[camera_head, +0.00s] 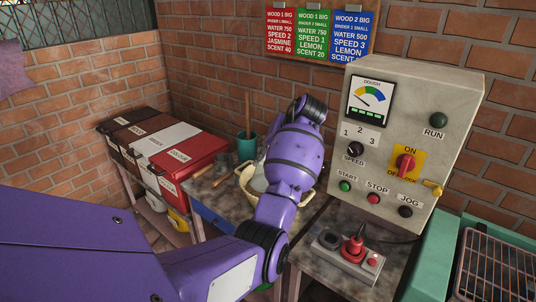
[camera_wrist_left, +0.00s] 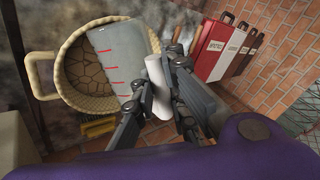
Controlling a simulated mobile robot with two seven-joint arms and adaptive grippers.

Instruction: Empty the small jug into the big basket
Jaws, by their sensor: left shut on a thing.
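The small jug (camera_wrist_left: 115,58) is grey and translucent with red level marks in the left wrist view. It is over the mouth of the big basket (camera_wrist_left: 64,84), a cream woven basket with loop handles and a brown patterned inside. My left gripper (camera_wrist_left: 158,86) is shut on the jug's pale handle. In the head view, my purple arm hides the gripper and part of the basket (camera_head: 251,198); a grey bit of the jug (camera_head: 259,184) shows there. I cannot tell what is left in the jug. My right gripper is not in view.
A green cup (camera_head: 246,147) with a stick stands behind the basket. Lidded bins, including a red one (camera_head: 188,153), stand left. A control box (camera_head: 408,140) and a power strip (camera_head: 345,258) stand right. A yellow brush (camera_wrist_left: 98,127) lies beside the basket.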

